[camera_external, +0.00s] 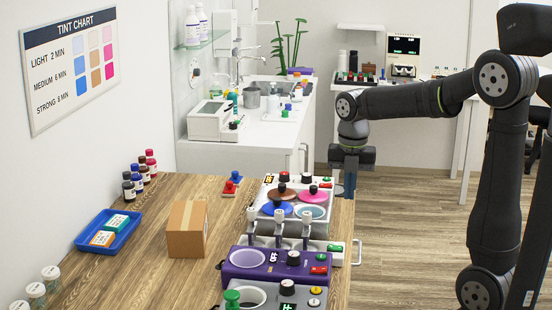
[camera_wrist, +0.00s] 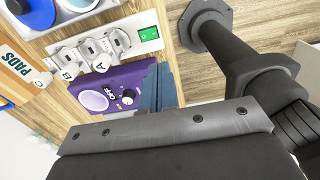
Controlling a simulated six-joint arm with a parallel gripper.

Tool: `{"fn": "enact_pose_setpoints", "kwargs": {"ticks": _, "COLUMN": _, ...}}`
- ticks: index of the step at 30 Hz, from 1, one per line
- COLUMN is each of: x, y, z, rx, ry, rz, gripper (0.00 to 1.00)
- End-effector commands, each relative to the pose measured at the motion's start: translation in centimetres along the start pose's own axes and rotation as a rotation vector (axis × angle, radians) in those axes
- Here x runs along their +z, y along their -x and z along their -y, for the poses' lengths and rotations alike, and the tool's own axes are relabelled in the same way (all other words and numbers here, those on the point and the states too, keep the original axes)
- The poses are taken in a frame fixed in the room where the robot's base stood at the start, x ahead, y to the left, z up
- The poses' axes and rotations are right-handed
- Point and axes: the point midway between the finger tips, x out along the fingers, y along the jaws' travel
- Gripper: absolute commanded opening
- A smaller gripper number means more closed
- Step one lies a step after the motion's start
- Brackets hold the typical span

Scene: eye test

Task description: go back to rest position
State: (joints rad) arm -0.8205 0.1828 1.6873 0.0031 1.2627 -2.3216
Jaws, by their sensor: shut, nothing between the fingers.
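My gripper (camera_external: 349,188) hangs from my dark arm at the right edge of the wooden table, pointing down. It is beside the station with round coloured lids (camera_external: 311,197) and above the table's height. In the wrist view my blue-grey fingers (camera_wrist: 158,90) are together and hold nothing. They overlap the right end of the purple unit (camera_wrist: 122,78) in that view, with the floor beyond. The exact height of the fingertips over the table edge is hard to tell.
The purple unit also shows in the external view (camera_external: 240,271), near a grey unit (camera_external: 318,291). A cardboard box (camera_external: 187,230), a blue tray (camera_external: 124,235) and several small bottles stand to the left. A white counter (camera_external: 260,128) lies behind. Open floor (camera_external: 410,220) is right of the table.

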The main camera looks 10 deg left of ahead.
Motion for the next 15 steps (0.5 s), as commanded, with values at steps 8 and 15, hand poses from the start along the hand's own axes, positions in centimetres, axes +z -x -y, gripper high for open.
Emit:
{"fn": "enact_pose_setpoints", "kwargs": {"ticks": 8, "x": 0.0, "y": -1.5, "z": -0.1, "rx": -0.002, "ry": 0.000, "rz": -0.002, "gripper": 0.00}}
{"fn": "enact_pose_setpoints", "kwargs": {"ticks": 15, "x": -0.1, "y": -6.0, "z": -0.5, "rx": -0.003, "ry": 0.001, "rz": -0.003, "gripper": 0.00}}
